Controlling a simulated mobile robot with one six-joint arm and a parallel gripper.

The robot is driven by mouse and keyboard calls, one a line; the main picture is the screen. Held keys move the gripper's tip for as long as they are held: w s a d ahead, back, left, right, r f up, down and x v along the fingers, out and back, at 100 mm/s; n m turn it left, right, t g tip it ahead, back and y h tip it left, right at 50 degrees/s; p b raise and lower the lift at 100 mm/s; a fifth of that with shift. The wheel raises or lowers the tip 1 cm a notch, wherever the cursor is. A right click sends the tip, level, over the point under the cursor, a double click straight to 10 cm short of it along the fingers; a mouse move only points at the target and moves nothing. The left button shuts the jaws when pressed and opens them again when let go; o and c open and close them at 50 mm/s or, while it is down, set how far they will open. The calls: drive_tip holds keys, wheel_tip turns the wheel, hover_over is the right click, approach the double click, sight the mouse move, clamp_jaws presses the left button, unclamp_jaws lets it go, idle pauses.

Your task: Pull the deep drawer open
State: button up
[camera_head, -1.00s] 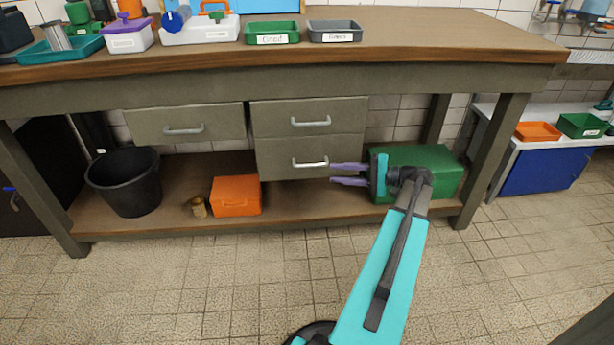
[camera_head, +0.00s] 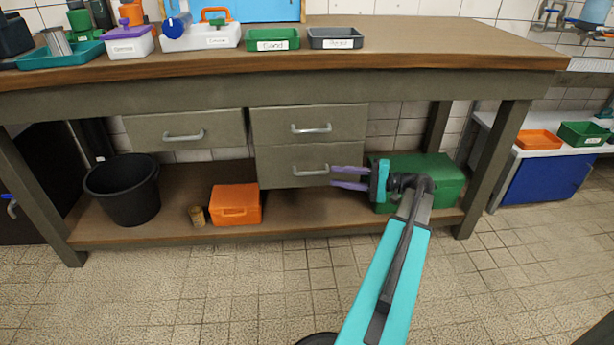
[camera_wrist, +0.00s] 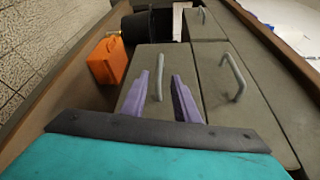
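The lower drawer (camera_head: 290,160) of the right-hand stack under the workbench looks like the deep drawer, slightly taller than the upper one (camera_head: 285,122). It appears closed, its front roughly in line with the upper front. Its grey bar handle (camera_head: 310,171) also shows in the wrist view (camera_wrist: 160,78). My gripper (camera_head: 332,177) is open, its purple fingers pointing left at the handle's right side. In the wrist view, the fingers lie on either side of the handle, with a visible gap at the right finger. I cannot tell whether either finger touches it.
A green box (camera_head: 430,180) sits on the lower shelf right behind my gripper. An orange case (camera_head: 236,204) and a black bucket (camera_head: 122,190) stand on the shelf to the left. A single drawer (camera_head: 185,130) hangs at left. The tiled floor in front is clear.

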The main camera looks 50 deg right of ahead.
sight(308, 173)
drive_tip(key=b+x, duration=0.3)
drive_tip(key=x, duration=0.6)
drive_tip(key=shift+w+a+f, duration=0.1)
drive_tip(key=shift+w, duration=0.1)
drive_tip(key=shift+w+a+b, duration=0.35)
drive_tip(key=shift+w+b, duration=0.05)
drive_tip(key=shift+w, duration=0.25)
